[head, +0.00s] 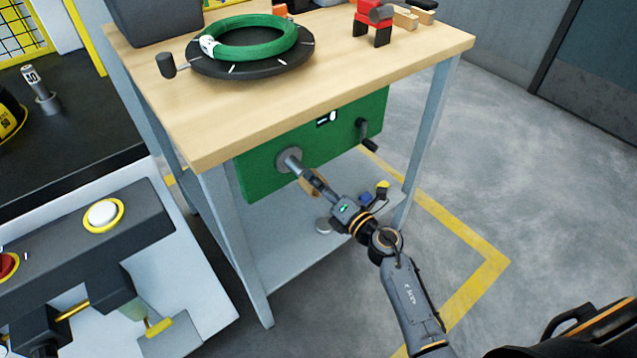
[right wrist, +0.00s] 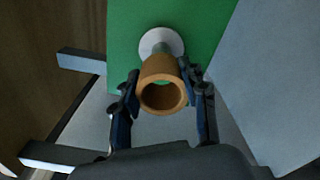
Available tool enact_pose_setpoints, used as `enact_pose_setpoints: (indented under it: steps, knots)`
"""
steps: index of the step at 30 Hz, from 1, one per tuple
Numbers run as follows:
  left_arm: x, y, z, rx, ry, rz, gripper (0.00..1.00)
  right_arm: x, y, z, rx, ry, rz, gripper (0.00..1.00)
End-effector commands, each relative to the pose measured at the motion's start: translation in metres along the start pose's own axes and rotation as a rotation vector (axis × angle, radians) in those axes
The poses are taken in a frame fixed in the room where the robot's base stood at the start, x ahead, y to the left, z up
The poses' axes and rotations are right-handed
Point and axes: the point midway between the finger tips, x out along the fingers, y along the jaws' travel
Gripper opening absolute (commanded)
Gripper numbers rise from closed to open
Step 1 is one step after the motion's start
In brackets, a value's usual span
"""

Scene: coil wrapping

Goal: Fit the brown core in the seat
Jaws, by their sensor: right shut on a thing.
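The brown core (head: 311,186) is a short hollow tube, held by my right gripper (head: 314,182) in front of the green panel. In the right wrist view the core (right wrist: 158,69) sits between the two fingers, its open end facing the camera. The seat, a grey round flange with a short spindle (head: 289,159), sticks out from the panel and also shows in the right wrist view (right wrist: 163,38). The core's far end is at the spindle's tip, roughly in line with it. I cannot tell whether it is around the spindle or just in front. My left gripper is out of view.
The green panel (head: 259,173) hangs under the wooden tabletop (head: 330,66), with a dark crank handle (head: 366,135) at its right. A green coil (head: 250,38) lies on a black turntable above. A lower shelf (head: 287,254) with small items lies below my right arm.

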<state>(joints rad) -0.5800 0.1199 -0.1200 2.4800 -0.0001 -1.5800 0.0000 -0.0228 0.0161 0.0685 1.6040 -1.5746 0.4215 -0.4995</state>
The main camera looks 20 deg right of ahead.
Motion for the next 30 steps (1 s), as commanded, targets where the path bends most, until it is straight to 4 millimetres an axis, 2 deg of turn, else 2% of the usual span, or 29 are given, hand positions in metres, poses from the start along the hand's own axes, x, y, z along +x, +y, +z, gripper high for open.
enact_pose_setpoints:
  steps: [15, 30]
  knots:
    - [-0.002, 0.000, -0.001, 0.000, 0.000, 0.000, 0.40, 0.001, 0.000, 0.001, 0.000, -0.001, 0.000, 0.12]
    - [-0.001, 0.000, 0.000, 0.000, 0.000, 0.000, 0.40, 0.013, 0.000, 0.000, 0.000, 0.000, 0.001, 0.12]
